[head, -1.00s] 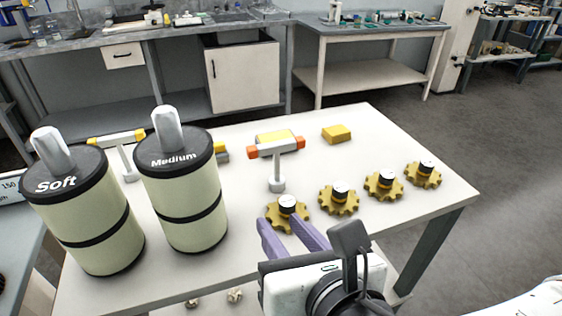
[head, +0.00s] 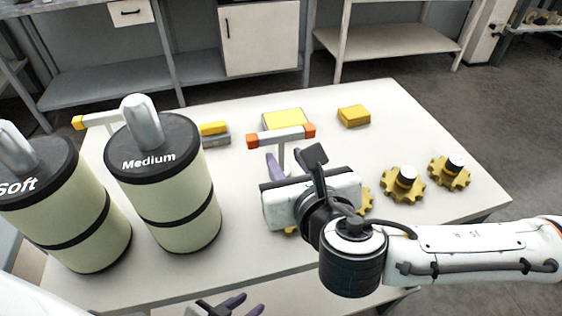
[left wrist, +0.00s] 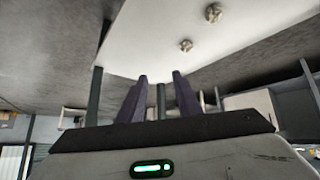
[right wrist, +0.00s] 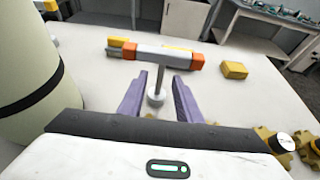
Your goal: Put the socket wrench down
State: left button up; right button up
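A T-shaped socket wrench with orange ends (head: 281,136) stands upright on the white table, its grey crossbar on top. In the right wrist view its shaft and round foot (right wrist: 155,98) show between the two purple fingers. My right gripper (head: 287,162) is open, with a finger on each side of the shaft; I cannot tell if the shaft is fully between the tips. In the head view the gripper body hides the wrench's foot. My left gripper (head: 240,303) is open and empty at the bottom of the head view, in front of the table.
Cylinders marked Medium (head: 170,190) and Soft (head: 75,220) stand left. A yellow-ended T-handle (head: 97,119) is behind them. Yellow gear-shaped knobs (head: 403,184) line the right front. Yellow blocks (head: 353,116) lie at the back.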

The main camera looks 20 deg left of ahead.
jog(key=shift+x, duration=1.1)
grip_shut()
